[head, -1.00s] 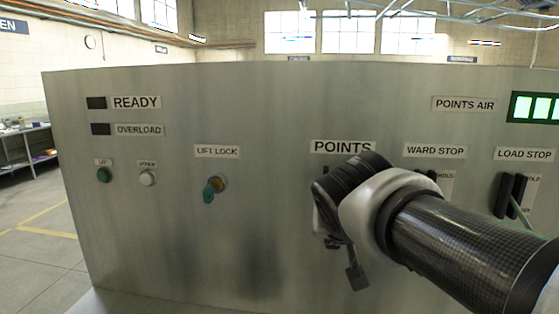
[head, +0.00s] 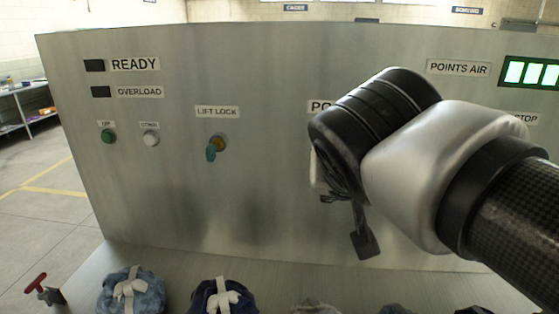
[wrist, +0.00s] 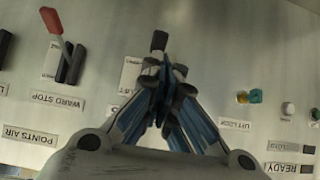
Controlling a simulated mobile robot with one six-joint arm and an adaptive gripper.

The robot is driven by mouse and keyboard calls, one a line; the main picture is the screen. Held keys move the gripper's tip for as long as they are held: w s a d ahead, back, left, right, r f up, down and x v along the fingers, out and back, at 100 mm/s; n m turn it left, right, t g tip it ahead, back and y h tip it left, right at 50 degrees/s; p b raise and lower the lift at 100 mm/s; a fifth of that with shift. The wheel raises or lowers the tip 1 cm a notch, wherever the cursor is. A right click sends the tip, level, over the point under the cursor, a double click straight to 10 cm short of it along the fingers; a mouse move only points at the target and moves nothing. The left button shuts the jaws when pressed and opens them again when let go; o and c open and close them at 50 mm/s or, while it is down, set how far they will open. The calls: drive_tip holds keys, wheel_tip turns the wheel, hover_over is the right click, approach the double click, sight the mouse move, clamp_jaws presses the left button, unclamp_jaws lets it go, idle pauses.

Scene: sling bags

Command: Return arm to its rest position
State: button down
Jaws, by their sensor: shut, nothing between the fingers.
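My arm crosses the right half of the head view, in front of an upright metal control panel (head: 270,180). In the wrist view the blue-and-black fingers of my gripper (wrist: 160,85) meet at the tips, shut and empty. Beyond the tips is a black handle (wrist: 159,40) on the panel; I cannot tell the exact gap, and I see no grip on it. My arm hides most of the POINTS label (head: 320,106) and the controls to its right.
A lift-lock key (head: 213,148), a green button (head: 108,136) and a white button (head: 151,138) are on the panel's left. Blue bags (head: 130,290) (head: 222,296) lie below on a metal surface. A red-handled lever (wrist: 52,22) shows in the wrist view. The floor at left is open.

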drive_tip(key=shift+s+r, duration=0.15)
drive_tip(key=shift+s, duration=0.25)
drive_tip(key=s+d+f+n+g+y, duration=0.2)
drive_tip(key=s+f+g, duration=0.3)
drive_tip(key=s+f, duration=1.2)
wheel_tip(320, 180, down, 2)
drive_tip(key=shift+f, duration=0.1)
drive_tip(key=shift+a, duration=0.15)
